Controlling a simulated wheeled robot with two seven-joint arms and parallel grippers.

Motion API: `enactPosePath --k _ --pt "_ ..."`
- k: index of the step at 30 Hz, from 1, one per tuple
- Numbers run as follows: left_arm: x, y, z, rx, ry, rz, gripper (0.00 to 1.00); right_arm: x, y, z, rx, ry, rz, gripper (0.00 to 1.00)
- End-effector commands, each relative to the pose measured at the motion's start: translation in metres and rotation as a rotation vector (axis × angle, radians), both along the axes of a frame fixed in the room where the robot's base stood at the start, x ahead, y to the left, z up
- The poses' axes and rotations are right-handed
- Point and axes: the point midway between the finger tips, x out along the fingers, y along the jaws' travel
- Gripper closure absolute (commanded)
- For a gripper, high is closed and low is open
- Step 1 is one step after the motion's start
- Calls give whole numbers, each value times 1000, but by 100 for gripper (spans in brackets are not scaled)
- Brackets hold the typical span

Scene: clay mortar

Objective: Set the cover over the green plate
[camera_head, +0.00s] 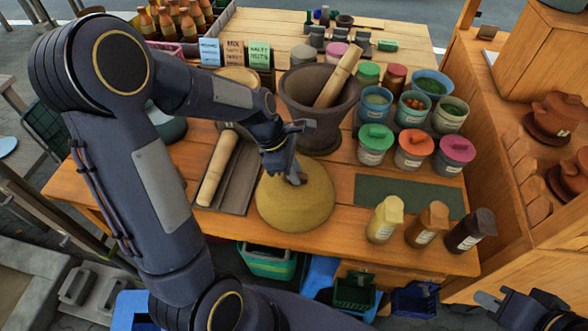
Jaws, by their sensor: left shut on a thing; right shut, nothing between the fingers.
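The cover is a yellow-brown woven dome (297,204) near the table's front edge, in the middle of the head view. My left gripper (291,174) comes down onto its top and is shut on its knob, which the fingers mostly hide. I cannot tell whether the dome rests on the tabletop or is held just above it. No green plate can be made out; whatever lies under the dome is hidden. My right gripper (486,301) is at the bottom right corner, beyond the table's front edge, shut and empty.
A large grey mortar (318,112) with a wooden pestle (339,75) stands behind the dome. A rolling pin (217,168) lies on a tray to its left. A dark green mat (409,195), shaker bottles (384,219) and lidded jars (374,145) are to the right.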

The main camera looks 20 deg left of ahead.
Motion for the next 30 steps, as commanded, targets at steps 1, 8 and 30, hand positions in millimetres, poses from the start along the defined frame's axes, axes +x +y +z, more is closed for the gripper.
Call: enactPosePath --k 1,8,30 --pt "0 0 0 0 0 0 100 0 0 0 0 0 0 100" --pt "0 0 0 0 0 -1 67 0 0 0 0 0 0 100" --pt "-5 22 55 0 -4 2 59 0 0 5 0 0 0 100"
